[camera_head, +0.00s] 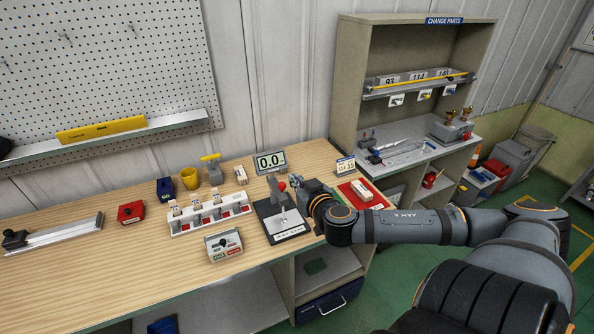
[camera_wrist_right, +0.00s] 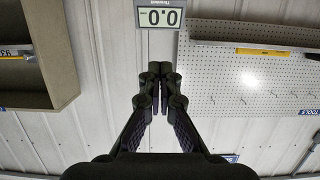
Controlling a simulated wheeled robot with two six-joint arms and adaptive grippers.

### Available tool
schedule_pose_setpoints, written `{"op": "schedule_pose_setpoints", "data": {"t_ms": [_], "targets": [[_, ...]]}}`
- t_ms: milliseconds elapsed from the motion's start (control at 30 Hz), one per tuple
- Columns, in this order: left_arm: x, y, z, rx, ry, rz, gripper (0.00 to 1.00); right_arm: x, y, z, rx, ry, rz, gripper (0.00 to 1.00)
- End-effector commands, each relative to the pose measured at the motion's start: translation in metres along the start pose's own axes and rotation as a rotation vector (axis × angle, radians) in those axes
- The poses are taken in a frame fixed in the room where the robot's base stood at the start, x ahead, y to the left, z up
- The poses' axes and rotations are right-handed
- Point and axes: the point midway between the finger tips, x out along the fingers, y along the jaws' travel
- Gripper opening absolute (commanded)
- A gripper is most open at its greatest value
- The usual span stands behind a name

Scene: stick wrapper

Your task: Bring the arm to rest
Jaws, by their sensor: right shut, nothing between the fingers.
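My right arm reaches in from the right in the head view, and its gripper (camera_head: 302,187) is over the right part of the wooden bench, beside a small press-like gauge stand (camera_head: 279,212). In the right wrist view the right gripper (camera_wrist_right: 155,70) is shut, its fingers together with nothing between them. It faces the back wall below a display reading 0.0 (camera_wrist_right: 160,17). In the head view the fingertips are small and partly hidden by the wrist. My left gripper is not in view.
The bench (camera_head: 110,250) holds a white rack (camera_head: 208,213), a control box (camera_head: 223,245), a red box (camera_head: 131,212), a yellow cup (camera_head: 189,178) and a red tray (camera_head: 362,194). A shelf unit (camera_head: 345,80) stands right of the bench. The bench's left front is clear.

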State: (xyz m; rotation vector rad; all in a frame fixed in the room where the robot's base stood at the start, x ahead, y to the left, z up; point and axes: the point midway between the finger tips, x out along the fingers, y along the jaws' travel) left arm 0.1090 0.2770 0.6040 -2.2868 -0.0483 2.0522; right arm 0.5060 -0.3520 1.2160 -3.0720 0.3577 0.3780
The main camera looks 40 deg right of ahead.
Motion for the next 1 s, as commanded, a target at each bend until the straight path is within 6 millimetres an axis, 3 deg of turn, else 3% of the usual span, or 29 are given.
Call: {"op": "schedule_pose_setpoints", "data": {"t_ms": [467,567,667,767,900,1000], "targets": [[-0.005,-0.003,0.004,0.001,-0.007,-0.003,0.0,-0.005,0.001,0.001,0.001,0.0,0.002,0.0],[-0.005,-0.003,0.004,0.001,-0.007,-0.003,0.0,-0.008,0.007,0.013,-0.004,-0.029,0.041,0.0],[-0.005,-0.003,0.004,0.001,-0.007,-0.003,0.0,-0.021,0.019,0.046,-0.031,-0.13,0.131,0.0],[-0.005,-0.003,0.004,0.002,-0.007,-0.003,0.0,-0.046,0.025,0.097,-0.085,-0.321,0.209,0.0],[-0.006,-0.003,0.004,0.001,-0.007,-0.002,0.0,-0.085,0.01,0.155,-0.163,-0.587,0.191,0.0],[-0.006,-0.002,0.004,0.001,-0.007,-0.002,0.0,-0.11,-0.009,0.183,-0.204,-0.735,0.122,0.0]]}}
